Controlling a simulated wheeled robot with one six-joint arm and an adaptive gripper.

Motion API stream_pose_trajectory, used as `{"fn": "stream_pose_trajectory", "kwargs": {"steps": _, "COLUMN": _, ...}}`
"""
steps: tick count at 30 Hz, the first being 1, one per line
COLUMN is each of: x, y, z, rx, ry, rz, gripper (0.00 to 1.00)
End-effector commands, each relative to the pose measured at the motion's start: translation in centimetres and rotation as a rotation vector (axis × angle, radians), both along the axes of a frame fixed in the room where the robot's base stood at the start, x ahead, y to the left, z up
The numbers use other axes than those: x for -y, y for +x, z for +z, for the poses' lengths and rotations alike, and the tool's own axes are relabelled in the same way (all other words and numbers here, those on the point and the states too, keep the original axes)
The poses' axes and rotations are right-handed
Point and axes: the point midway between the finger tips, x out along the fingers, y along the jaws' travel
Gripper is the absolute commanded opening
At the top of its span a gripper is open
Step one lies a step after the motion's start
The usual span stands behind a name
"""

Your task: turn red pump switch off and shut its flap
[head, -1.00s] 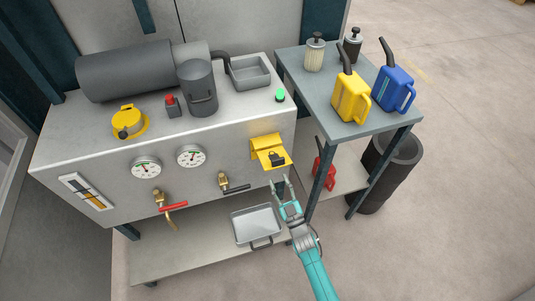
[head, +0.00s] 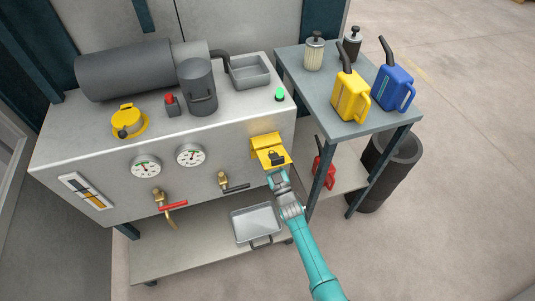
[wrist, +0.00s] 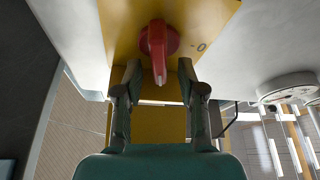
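The red pump switch (wrist: 158,42) shows in the wrist view on a yellow plate (wrist: 120,25). Its handle points down the picture, toward my gripper. The yellow flap (head: 265,154) hangs open, folded outward from the yellow housing (head: 264,140) on the cabinet front; a dark padlock-shaped mark or part is on it. Part of the flap (wrist: 160,122) shows between my fingers in the wrist view. My gripper (wrist: 160,70) is open, one finger on each side of the handle's end, with gaps visible. In the head view my gripper (head: 278,175) is just below the flap; the switch is hidden there.
Gauges (head: 191,155) and a black-handled valve (head: 225,183) are left of the housing. A metal tray (head: 256,222) lies on the shelf below. A side table (head: 325,95) with cans stands right, with a red can (head: 325,170) under it.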

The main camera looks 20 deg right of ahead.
Motion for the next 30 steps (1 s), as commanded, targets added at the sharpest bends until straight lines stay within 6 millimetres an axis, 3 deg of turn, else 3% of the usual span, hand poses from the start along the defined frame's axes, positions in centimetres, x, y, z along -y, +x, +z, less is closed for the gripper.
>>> {"fn": "stream_pose_trajectory", "kwargs": {"steps": 6, "x": 0.0, "y": 0.01, "z": 0.01, "rx": 0.0, "ry": 0.0, "rz": 0.0, "gripper": 0.37}}
{"fn": "stream_pose_trajectory", "kwargs": {"steps": 11, "x": -0.01, "y": 0.0, "z": 0.02, "rx": 0.001, "ry": 0.0, "rz": 0.0, "gripper": 0.0}}
{"fn": "stream_pose_trajectory", "kwargs": {"steps": 23, "x": -0.03, "y": 0.0, "z": 0.03, "rx": 0.001, "ry": -0.032, "rz": 0.0, "gripper": 0.0}}
{"fn": "stream_pose_trajectory", "kwargs": {"steps": 30, "x": -0.08, "y": -0.01, "z": 0.03, "rx": 0.003, "ry": -0.162, "rz": -0.002, "gripper": 0.0}}
